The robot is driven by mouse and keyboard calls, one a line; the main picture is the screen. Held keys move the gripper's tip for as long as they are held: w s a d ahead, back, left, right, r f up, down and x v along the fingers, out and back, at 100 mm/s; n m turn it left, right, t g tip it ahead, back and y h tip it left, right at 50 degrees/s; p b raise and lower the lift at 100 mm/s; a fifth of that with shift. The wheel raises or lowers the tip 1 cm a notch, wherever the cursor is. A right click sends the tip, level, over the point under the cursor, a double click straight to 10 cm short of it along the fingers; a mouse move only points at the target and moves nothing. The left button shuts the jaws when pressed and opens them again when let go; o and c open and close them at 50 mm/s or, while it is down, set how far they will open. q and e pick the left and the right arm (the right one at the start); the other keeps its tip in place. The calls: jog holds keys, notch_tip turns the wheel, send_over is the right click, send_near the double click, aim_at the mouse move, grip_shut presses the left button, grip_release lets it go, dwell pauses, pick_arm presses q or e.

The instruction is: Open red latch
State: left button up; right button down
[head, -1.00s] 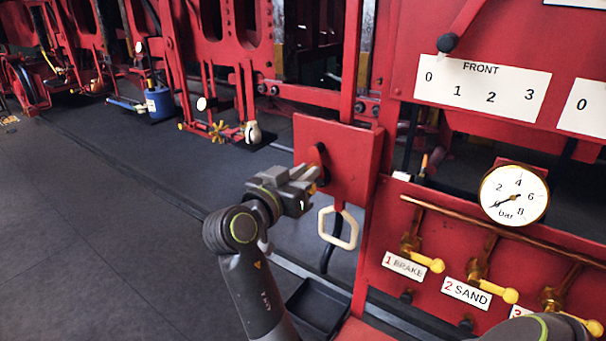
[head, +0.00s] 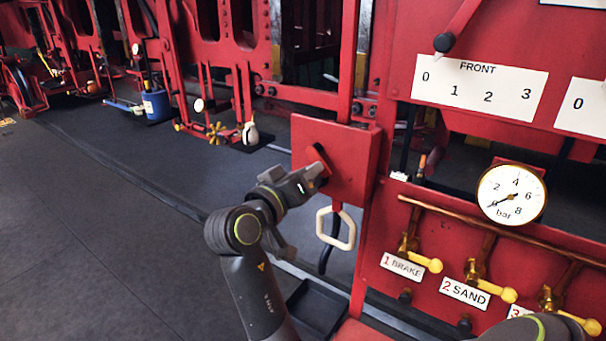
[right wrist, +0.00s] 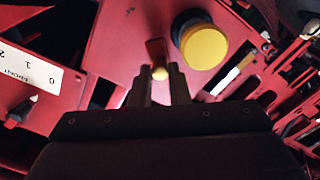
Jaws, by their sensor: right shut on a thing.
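The red latch (head: 319,156) is a short red lever on the face of a red box (head: 352,150) in the middle of the head view. It tilts, its lower end running down to my fingers. In the right wrist view the red latch (right wrist: 156,48) ends in a small yellow knob (right wrist: 160,73) between my fingertips. My right gripper (head: 318,178) is at the box face, shut on the latch's knob end. The right gripper (right wrist: 160,76) hides part of the knob. My left gripper is not in view.
A cream loop handle (head: 336,228) hangs just below the box. A pressure gauge (head: 511,194) and yellow-tipped valve levers (head: 427,261) are to the right. A large yellow round cap (right wrist: 204,46) is near the latch in the wrist view. Open dark floor lies left.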

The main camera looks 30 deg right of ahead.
jog(key=n, duration=0.2)
jog(key=r+n, duration=0.1)
jog(key=shift+s+d+n, duration=0.15)
jog(key=shift+s+n, duration=0.15)
jog(key=shift+s+r+n, duration=0.1)
jog(key=shift+r+n, duration=0.1)
jog(key=shift+n, duration=0.65)
jog(key=shift+r+n, duration=0.2)
jog(key=shift+n, duration=0.65)
jog(key=c, duration=1.7)
grip_release()
jog(key=o, duration=0.3)
jog(key=shift+d+f, duration=0.1)
jog(key=shift+d, duration=0.25)
jog(key=shift+o, duration=0.2)
jog(key=shift+a, duration=0.2)
